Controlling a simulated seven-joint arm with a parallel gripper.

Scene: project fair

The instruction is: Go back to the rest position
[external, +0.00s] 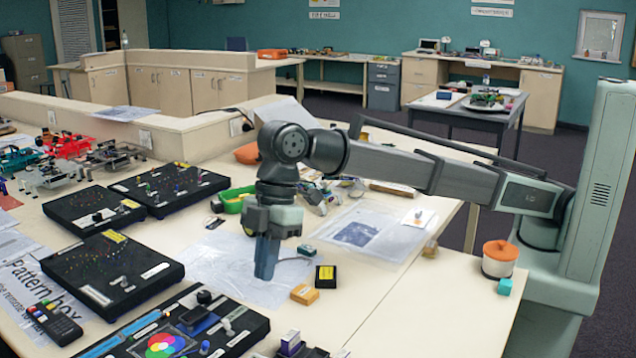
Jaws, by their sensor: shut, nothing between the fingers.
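My gripper (266,258) points straight down over the middle of the table (370,290), with its fingers shut and nothing between them. The fingertips are just above or at a clear plastic sheet (225,265); I cannot tell if they touch it. My arm reaches in from the right and is bent down at the wrist. A black box with a yellow label (326,277) and an orange block (305,294) lie just to the right of the fingertips. A small teal-topped block (306,250) is close behind them.
Black boards with small parts (112,272) cover the left side. A green tray (236,199) and an orange bowl (248,153) stand behind the gripper. The table's front right is mostly clear.

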